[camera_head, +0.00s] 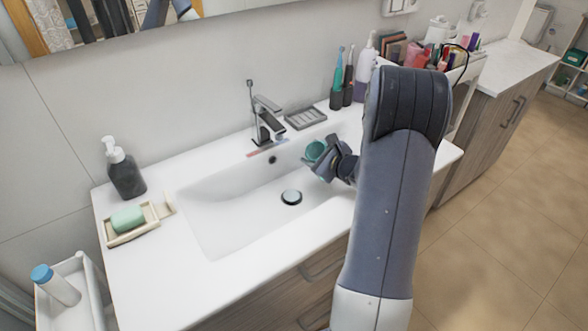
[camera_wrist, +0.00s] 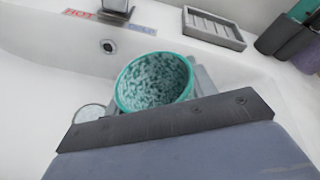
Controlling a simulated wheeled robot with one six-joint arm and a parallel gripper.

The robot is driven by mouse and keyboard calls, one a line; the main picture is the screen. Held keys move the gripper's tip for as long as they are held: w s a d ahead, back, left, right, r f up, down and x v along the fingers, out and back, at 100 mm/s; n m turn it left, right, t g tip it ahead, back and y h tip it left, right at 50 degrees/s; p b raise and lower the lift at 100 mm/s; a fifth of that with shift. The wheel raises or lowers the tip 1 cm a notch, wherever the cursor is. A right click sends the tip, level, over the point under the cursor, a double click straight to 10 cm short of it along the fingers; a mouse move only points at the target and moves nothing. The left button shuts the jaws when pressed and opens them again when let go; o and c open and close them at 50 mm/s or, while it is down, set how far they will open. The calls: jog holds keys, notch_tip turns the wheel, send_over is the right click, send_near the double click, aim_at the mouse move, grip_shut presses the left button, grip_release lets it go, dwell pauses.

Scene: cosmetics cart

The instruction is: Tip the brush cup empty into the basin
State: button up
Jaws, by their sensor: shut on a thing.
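The brush cup is a teal cup (camera_head: 315,150) held over the right part of the white basin (camera_head: 222,207). My gripper (camera_head: 322,162) is shut on it. In the wrist view the cup (camera_wrist: 155,82) shows its open mouth and a speckled grey-green inside; no brushes show in it. The cup looks tilted in the head view, but how far I cannot tell. The fingers are mostly hidden behind the cup and the gripper body in the wrist view. The round drain plug (camera_head: 291,197) lies in the basin, left of and below the cup.
The faucet (camera_head: 264,123) stands behind the basin, with a grey soap tray (camera_head: 306,118) to its right. Toothbrush holders (camera_head: 341,95) stand at the back right. A dark soap bottle (camera_head: 124,172) and a dish with green soap (camera_head: 128,219) are on the left counter.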

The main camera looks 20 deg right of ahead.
jog(key=d+m, duration=0.1)
jog(key=y+p, duration=0.1)
jog(key=d+f+m+p, duration=0.1)
jog(key=shift+w+d+m, duration=0.3)
jog(key=shift+w, duration=0.05)
jog(key=shift+w+d+r+m+y+p, duration=0.1)
jog(key=shift+d+r+m+y+p, duration=0.2)
jog(key=shift+p, duration=0.45)
jog(key=shift+w+d+r+m+y+p, duration=0.1)
jog(key=shift+d+m+y+p, duration=0.3)
jog(key=shift+p, duration=0.35)
